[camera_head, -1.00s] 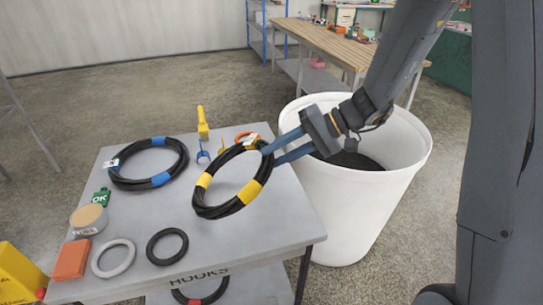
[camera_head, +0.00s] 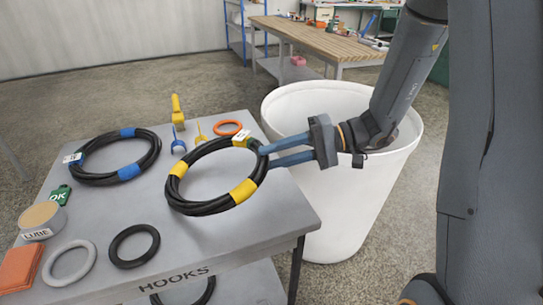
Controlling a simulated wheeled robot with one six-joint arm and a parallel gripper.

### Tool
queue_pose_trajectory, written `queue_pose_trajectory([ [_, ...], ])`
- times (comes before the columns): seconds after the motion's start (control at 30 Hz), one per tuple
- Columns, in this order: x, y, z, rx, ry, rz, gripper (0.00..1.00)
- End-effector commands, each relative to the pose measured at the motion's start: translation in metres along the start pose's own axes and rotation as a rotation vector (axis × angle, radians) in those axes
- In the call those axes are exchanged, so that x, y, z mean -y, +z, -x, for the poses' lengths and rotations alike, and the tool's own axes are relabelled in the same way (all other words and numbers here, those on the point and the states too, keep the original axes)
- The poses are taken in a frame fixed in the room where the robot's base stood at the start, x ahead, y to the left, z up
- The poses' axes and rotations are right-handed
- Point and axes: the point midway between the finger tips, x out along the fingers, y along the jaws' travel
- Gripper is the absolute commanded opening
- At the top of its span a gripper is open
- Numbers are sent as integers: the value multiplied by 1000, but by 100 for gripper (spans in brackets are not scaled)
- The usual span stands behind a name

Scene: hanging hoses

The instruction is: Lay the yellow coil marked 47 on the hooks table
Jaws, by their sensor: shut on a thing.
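The yellow coil (camera_head: 188,208) is a black hose ring with yellow bands and a white tag at its upper right; the tag's number is too small to read. My gripper (camera_head: 262,157) is shut on the coil's right edge, near the tag. The coil is over the right half of the grey hooks table (camera_head: 222,240), which has HOOKS written on its front edge. The coil looks close to flat and low over the top; I cannot tell whether it touches.
A black coil with blue bands (camera_head: 151,152) lies at the table's back left. A black ring (camera_head: 134,262), a grey ring (camera_head: 68,279), a lube tin (camera_head: 41,217) and an orange block (camera_head: 20,268) lie in front. A white bin (camera_head: 350,200) stands right of the table.

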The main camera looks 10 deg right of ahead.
Motion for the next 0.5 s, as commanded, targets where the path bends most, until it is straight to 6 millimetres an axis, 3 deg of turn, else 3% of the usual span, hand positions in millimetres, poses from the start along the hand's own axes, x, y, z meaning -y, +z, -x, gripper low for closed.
queue_pose_trajectory([
  [0.5,-47,-1,-5,-1,-163,0,0],
])
